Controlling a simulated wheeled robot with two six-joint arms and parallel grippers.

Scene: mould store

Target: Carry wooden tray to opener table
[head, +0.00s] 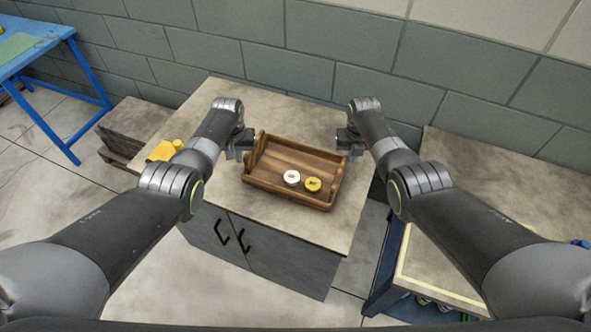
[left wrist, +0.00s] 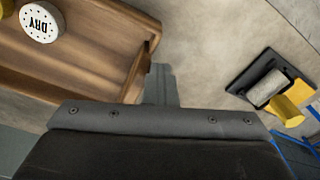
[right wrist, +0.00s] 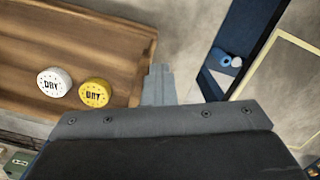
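The wooden tray (head: 275,188) sits on the grey cabinet top (head: 300,225), holding a white round tin (head: 291,177) and a yellow round tin (head: 313,184). Both tins read "DRY" in the right wrist view, where the tray (right wrist: 90,35) shows. My left gripper (head: 240,150) is at the tray's left end wall; my right gripper (head: 350,140) is at its right end. In the left wrist view, the finger (left wrist: 160,85) lies close against the tray's end (left wrist: 120,75). Whether either gripper is shut on the tray is hidden. Which table is the opener table is unclear.
A yellow tool (head: 168,150) lies at the cabinet's left edge. A blue-legged table (head: 35,45) stands at far left, beyond a low wooden stack (head: 140,118). A table with a yellow-bordered top (head: 450,258) is at right. A block wall (head: 290,55) runs behind.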

